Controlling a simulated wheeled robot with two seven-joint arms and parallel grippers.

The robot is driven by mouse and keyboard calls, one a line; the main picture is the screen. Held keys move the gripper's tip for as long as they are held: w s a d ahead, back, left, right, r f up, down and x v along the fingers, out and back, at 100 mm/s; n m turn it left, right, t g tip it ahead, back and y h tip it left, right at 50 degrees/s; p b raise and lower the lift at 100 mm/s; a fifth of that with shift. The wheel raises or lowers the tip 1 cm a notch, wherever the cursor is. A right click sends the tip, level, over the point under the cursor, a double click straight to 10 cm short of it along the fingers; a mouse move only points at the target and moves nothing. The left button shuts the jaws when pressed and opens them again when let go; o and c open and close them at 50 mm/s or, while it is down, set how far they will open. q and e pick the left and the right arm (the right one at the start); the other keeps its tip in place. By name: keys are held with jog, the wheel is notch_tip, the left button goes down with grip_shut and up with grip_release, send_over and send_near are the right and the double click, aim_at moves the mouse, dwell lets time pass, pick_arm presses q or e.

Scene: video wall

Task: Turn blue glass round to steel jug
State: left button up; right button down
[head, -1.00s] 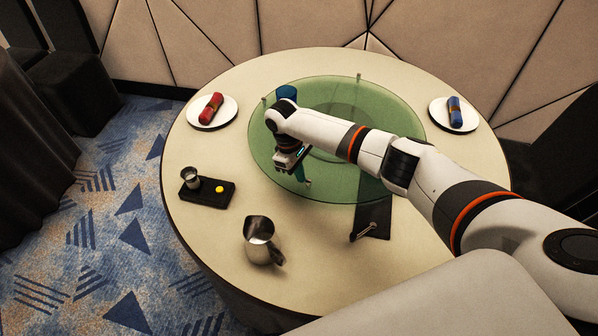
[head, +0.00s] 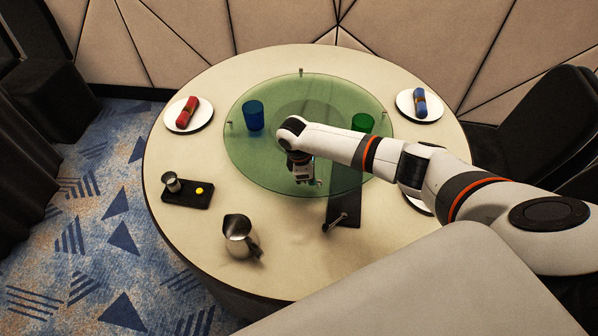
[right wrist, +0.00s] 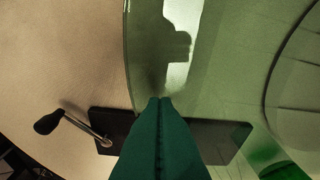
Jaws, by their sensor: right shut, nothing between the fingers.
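The blue glass (head: 253,115) stands upright on the left part of the round green glass turntable (head: 265,165). The steel jug (head: 240,236) stands on the table at the front left, off the turntable, its handle to the right. My right gripper (head: 311,183) is over the turntable's front rim, its fingers shut and empty. In the right wrist view its closed fingertips (right wrist: 160,100) are near the glass edge; I cannot tell if they touch it. My left gripper is not in view.
A green glass (head: 362,123) stands on the turntable's right, partly behind my arm. A dark slab (head: 345,197) with a metal lever lies at the front. A small black tray (head: 187,195) holds a steel cup. Plates with red (head: 188,112) and blue (head: 420,102) napkins stand behind.

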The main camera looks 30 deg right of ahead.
aim_at(361, 174)
jog(key=s+d+n, duration=0.1)
jog(key=d, duration=0.1)
jog(key=d+n+p, duration=0.1)
jog(key=d, duration=0.1)
jog(key=s+d+n+p, duration=0.1)
jog(key=d, duration=0.1)
jog(key=shift+s+d+t, duration=0.3)
jog(key=shift+d, duration=0.05)
jog(key=d+n, duration=0.1)
jog(key=d, duration=0.1)
jog(key=d+n, duration=0.1)
jog(key=d, duration=0.2)
jog(key=d+n, duration=0.1)
jog(key=d, duration=0.2)
jog(key=shift+s+d+t, duration=0.15)
jog(key=shift+s+t, duration=0.1)
jog(key=shift+t, duration=0.15)
jog(key=shift+w+d+b, duration=0.2)
jog(key=shift+d+b, duration=0.35)
jog(key=shift+d, duration=0.85)
